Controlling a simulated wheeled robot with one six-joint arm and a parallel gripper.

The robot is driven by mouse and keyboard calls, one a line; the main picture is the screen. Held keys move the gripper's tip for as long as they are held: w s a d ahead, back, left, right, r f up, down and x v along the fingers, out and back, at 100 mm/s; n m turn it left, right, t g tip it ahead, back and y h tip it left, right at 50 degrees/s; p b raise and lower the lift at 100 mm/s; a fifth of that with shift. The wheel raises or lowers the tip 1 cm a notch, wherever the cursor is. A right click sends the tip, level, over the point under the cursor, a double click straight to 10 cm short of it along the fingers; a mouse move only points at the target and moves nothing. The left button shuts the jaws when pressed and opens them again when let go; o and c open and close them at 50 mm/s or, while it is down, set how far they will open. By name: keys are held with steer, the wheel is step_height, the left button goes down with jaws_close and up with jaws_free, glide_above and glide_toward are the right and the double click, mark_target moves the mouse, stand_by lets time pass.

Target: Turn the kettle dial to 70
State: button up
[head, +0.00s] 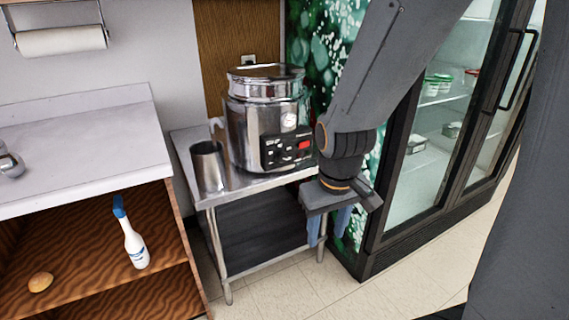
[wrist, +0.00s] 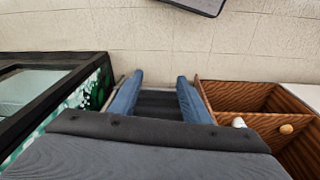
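The kettle (head: 255,125) is a large shiny steel pot on a small steel table (head: 245,187). Its front carries a black control panel (head: 285,149) with a red display and several small light marks. A round white gauge or dial (head: 290,119) sits above the panel; its markings are too small to read. My gripper (head: 331,232) points down in front of the table's right side, lower than the panel and apart from the kettle. In the wrist view its two blue fingers (wrist: 158,98) are spread apart with nothing between them. The kettle is not visible in the wrist view.
A steel cup (head: 208,166) stands left of the kettle. A glass-door fridge (head: 430,130) is at right. A wooden cabinet (head: 190,275) holds a spray bottle (head: 134,245) and a bun (head: 40,282), under a white counter (head: 80,145). Tiled floor (head: 375,288) is open in front.

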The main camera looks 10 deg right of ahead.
steer(key=shift+o, duration=0.4)
steer(key=w+d+f+n+t+b, duration=0.1)
steer(key=w+f+n+t+b, duration=0.1)
steer(key=w, duration=0.6)
steer(key=w+d+f+n+t+b, duration=0.2)
steer(key=w+f+n+t+b, duration=0.1)
steer(key=w, duration=0.6)
steer(key=shift+w+f+n+t, duration=0.3)
steer(key=shift+f+n+t, duration=0.35)
steer(key=shift+n, duration=0.45)
steer(key=n+t+y+b, duration=0.5)
steer(key=n+t+b, duration=0.3)
steer(key=n+t, duration=0.3)
glide_toward(283, 159)
steer(key=r+n+g, duration=0.1)
steer(key=g, duration=0.1)
steer(key=shift+t, duration=0.25)
steer(key=x, duration=0.8)
steer(key=shift+d+r, duration=0.15)
steer(key=shift+r, duration=0.05)
steer(key=c, duration=1)
